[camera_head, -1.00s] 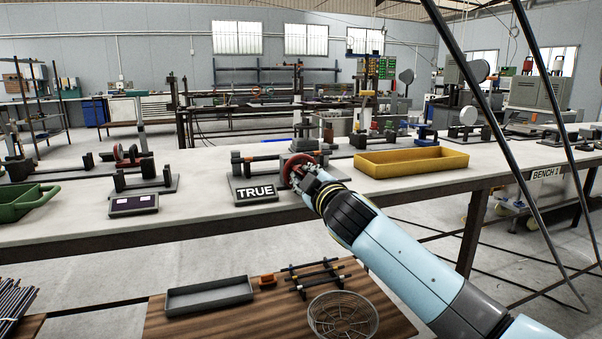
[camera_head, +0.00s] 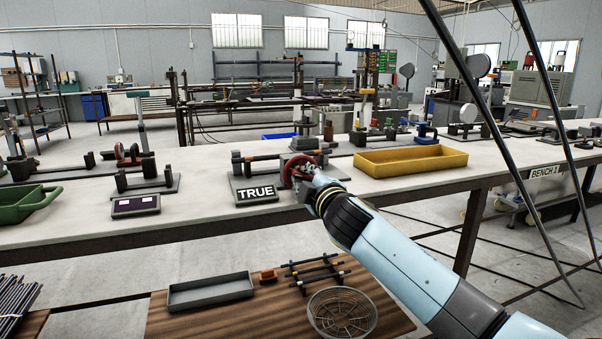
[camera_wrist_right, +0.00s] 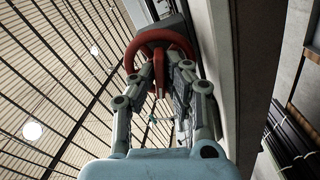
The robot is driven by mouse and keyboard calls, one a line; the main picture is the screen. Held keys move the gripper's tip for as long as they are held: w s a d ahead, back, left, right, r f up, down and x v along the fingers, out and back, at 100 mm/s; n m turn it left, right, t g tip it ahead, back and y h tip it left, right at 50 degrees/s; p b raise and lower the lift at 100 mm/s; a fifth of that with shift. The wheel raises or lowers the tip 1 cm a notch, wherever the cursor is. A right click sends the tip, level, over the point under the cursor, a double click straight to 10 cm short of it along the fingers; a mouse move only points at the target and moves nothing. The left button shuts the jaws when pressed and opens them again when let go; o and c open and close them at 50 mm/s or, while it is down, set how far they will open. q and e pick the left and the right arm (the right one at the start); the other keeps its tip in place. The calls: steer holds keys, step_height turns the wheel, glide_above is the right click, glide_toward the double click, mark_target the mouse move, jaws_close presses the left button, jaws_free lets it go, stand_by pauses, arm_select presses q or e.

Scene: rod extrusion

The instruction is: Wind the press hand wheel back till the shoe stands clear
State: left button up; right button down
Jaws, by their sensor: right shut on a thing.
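The press (camera_head: 243,180) stands on the white bench behind a "TRUE" sign (camera_head: 255,194), with a dark rod lying along its top. Its red hand wheel (camera_head: 289,172) is at the right end of the press. My right gripper (camera_head: 306,173) is at the wheel, coming from the front right. In the right wrist view the red wheel (camera_wrist_right: 158,40) arches over the fingertips, and my right gripper (camera_wrist_right: 160,82) is shut on the wheel's red part between its fingers. The shoe cannot be made out, so its clearance cannot be told. My left gripper is not in view.
A yellow tray (camera_head: 411,164) lies right of the press. A small dark display box (camera_head: 135,205) and a green tray (camera_head: 28,203) lie to the left. A lower wooden table holds a grey tray (camera_head: 210,291), a rod rack (camera_head: 316,272) and a wire basket (camera_head: 342,313).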

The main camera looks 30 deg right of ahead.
steer(key=shift+n+p, duration=0.45)
steer(key=shift+n, duration=0.55)
steer(key=shift+r+n, duration=0.1)
steer(key=shift+n, duration=0.3)
steer(key=shift+n+p, duration=0.4)
steer(key=shift+n, duration=0.2)
steer(key=shift+n+p, duration=0.3)
steer(key=shift+n, duration=0.7)
